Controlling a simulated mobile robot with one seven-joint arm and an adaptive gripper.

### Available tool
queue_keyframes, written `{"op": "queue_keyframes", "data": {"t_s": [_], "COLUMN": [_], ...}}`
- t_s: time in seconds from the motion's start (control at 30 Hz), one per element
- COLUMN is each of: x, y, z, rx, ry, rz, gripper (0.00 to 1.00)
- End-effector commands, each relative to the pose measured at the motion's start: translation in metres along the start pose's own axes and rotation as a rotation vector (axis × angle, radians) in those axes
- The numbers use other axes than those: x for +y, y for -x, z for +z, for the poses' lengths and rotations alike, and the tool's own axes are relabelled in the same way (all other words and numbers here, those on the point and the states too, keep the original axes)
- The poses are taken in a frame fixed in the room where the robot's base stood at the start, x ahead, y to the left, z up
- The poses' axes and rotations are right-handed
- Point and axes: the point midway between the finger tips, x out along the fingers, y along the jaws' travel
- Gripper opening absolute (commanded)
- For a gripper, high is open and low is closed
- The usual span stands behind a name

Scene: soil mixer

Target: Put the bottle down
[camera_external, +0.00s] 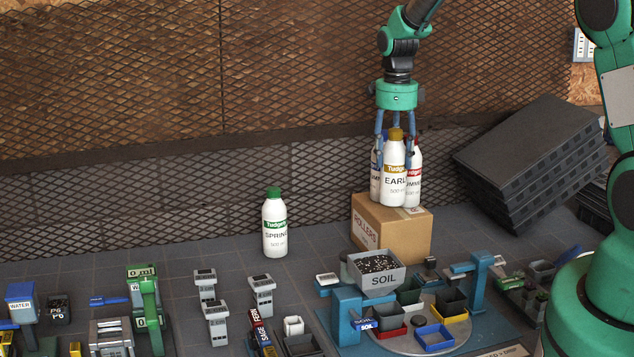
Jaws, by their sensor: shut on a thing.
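A white bottle with a gold cap and a label reading "EARL" (394,182) is upright between the blue fingers of my gripper (394,158), which points straight down and is shut on it. The bottle's base is at the top of the cardboard box (380,240); I cannot tell whether it touches. A bottle with a red label (414,172) stands close on its right, partly hidden. Another bottle with a blue label (375,182) is close on its left, mostly hidden. A green-capped "SPRING" bottle (275,225) stands apart on the table to the left.
A grey soil bin (378,281) is in front of the box, above a round platform with small coloured trays (434,338). Stacked dark trays (535,160) lean at the right. A mesh wall (120,190) is behind. The table between the green-capped bottle and the box is clear.

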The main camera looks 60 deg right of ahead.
Motion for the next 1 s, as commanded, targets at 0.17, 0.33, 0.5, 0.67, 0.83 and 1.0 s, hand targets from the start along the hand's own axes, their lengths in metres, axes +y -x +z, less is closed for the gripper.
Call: {"op": "queue_keyframes", "data": {"t_s": [0.17,0.33,0.5,0.67,0.83,1.0], "x": [-0.001,-0.006,-0.007,-0.008,-0.008,-0.008], "y": [0.001,0.001,-0.018,-0.031,-0.034,-0.034], "z": [0.000,0.004,0.005,0.005,0.005,0.005], "rx": [-0.001,-0.002,0.001,-0.001,-0.001,-0.001], "ry": [0.000,0.000,0.000,0.000,0.000,0.000], "rz": [-0.002,-0.003,0.001,-0.001,-0.002,-0.002], "gripper": [0.03,0.03,0.03,0.03,0.03,0.03]}}
